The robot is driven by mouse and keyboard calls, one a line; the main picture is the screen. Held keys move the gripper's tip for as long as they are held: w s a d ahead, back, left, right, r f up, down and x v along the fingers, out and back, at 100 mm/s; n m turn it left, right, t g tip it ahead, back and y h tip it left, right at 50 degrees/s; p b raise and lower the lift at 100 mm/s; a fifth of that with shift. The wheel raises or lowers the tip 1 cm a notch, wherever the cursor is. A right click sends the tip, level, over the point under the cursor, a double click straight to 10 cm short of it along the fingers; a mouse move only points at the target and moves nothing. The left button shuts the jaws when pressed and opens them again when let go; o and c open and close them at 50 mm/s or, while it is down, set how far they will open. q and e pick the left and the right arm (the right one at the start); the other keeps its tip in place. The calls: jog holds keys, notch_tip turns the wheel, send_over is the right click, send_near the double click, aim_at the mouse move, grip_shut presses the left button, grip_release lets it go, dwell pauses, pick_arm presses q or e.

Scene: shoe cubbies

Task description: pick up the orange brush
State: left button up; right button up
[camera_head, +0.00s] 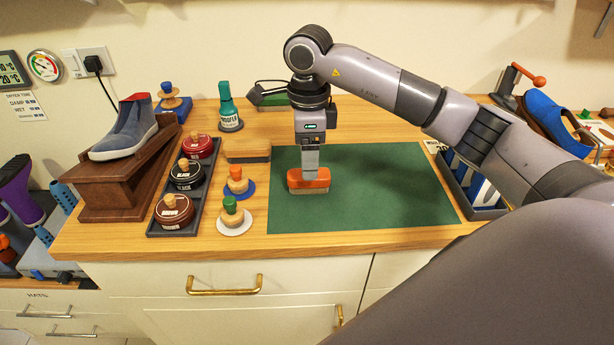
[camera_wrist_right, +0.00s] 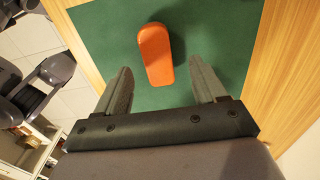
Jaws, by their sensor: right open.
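The orange brush (camera_head: 309,183) lies on the green mat (camera_head: 375,195), near the mat's left part. It has an orange back and a paler underside. My right gripper (camera_head: 311,168) points down at it, and in the head view its fingers overlap the brush's far edge. In the right wrist view the brush (camera_wrist_right: 156,54) lies ahead of the two spread fingers (camera_wrist_right: 161,68), roughly between their lines, with nothing held. My left gripper does not show in the head view.
Left of the mat stand a dark tray (camera_head: 153,222) with several round polish tins, two small knobbed daubers, and a tan block (camera_head: 247,150). A shoe (camera_head: 127,130) rests on a wooden stand. The mat right of the brush is clear.

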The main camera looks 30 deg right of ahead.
notch_tip(320, 180, down, 5)
jog(key=shift+s+f+p, duration=0.15)
jog(key=shift+p, duration=0.2)
jog(key=c, duration=1.1)
jog(key=shift+r+p, duration=0.9)
jog(key=shift+r, duration=9.15)
